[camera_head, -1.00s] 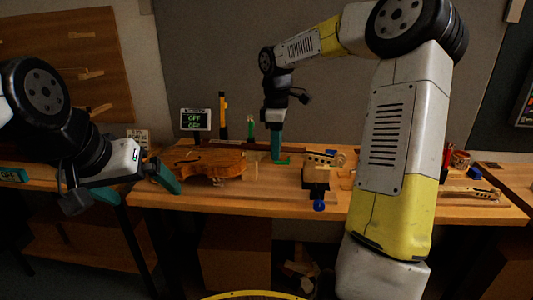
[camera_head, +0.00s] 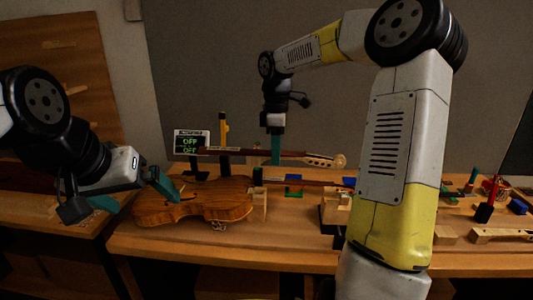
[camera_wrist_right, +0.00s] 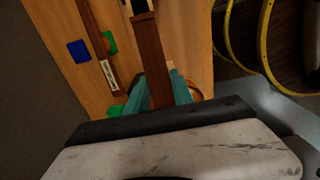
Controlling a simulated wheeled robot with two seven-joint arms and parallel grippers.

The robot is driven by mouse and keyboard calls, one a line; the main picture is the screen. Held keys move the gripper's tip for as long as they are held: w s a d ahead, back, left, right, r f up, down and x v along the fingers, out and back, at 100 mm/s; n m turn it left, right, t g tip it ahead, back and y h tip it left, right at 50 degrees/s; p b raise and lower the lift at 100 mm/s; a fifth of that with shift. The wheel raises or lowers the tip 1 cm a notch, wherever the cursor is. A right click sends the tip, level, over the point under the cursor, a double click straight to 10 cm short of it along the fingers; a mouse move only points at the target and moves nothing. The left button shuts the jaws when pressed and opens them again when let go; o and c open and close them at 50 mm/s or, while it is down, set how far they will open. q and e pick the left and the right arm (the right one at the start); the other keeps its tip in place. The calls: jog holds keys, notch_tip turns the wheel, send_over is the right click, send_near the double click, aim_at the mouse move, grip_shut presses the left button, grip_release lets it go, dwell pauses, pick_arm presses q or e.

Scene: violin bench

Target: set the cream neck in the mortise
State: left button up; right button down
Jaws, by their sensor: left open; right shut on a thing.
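The violin body (camera_head: 190,206) lies flat at the left of the bench. A neck with a dark fingerboard (camera_head: 238,152) and cream scroll (camera_head: 325,161) is in my right gripper (camera_head: 276,160). It is level above the bench, scroll to the right, its other end above the violin. In the right wrist view the teal fingers of my right gripper (camera_wrist_right: 159,92) stand either side of the brown fingerboard (camera_wrist_right: 150,50). My left gripper (camera_head: 132,195) is open and empty at the violin's left end, one finger in front of the body. The mortise cannot be made out.
A light wood block (camera_head: 259,206) stands at the violin's right end. A display reading OFF (camera_head: 191,143) stands behind. Tools and a scroll-ended neck (camera_head: 500,234) lie at right.

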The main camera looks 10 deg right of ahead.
jog(key=shift+f, duration=2.75)
jog(key=shift+f, duration=0.1)
jog(key=shift+f, duration=1.5)
jog(key=shift+f, duration=0.4)
jog(key=shift+f, duration=1)
jog(key=c, duration=1)
grip_release()
